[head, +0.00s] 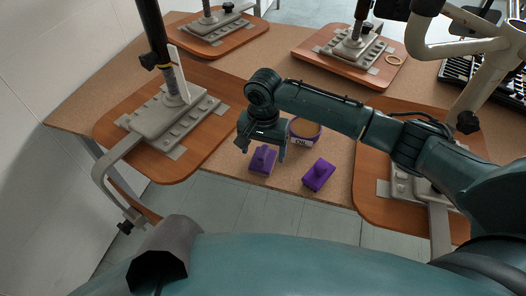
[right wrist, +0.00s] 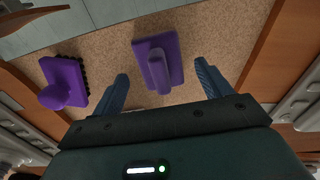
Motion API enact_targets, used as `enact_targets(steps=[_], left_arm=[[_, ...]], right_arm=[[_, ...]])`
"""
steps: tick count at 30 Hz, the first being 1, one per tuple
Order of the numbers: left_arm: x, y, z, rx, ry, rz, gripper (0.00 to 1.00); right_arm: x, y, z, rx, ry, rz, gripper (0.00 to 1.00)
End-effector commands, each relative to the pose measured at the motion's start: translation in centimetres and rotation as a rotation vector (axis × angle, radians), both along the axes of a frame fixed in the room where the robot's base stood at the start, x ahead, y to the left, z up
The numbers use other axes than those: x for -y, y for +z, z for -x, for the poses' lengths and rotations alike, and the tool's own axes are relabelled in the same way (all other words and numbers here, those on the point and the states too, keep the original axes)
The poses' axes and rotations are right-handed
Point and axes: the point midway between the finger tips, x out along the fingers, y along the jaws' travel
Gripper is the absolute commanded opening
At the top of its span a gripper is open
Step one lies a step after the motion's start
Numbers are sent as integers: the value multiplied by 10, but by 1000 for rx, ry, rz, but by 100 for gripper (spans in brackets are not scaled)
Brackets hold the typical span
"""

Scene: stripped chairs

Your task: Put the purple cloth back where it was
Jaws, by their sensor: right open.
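Two purple things lie on the brown board tabletop. One is a flat purple piece with a raised ridge (head: 263,161), most likely the cloth; it also shows in the right wrist view (right wrist: 158,62). The other is a purple block with a round knob and dark bristles (head: 318,175), like a brush, in the right wrist view (right wrist: 64,86). My right gripper (head: 262,146) is open above the ridged piece. In the right wrist view its fingers (right wrist: 161,76) stand either side of that piece, apart from it. My left gripper is out of view.
Wooden chair seats with grey metal plates (head: 150,160) lie left, right and behind. Grey posts rise from them. The table's front edge (head: 300,195) is close to both purple things.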

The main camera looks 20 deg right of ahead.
Motion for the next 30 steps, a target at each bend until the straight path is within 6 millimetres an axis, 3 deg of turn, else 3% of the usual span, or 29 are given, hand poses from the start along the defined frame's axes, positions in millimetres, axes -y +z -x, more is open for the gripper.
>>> enact_targets(steps=[9, 17, 20, 30], left_arm=[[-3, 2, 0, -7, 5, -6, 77], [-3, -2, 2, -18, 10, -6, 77], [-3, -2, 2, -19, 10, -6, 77], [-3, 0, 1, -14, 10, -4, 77]], right_arm=[[0, 70, -1, 4, 0, -2, 77], [0, 102, 0, 1, 1, -2, 77], [-7, 97, 3, 7, 27, -25, 77], [-82, 12, 41, 279, 349, -347, 77]])
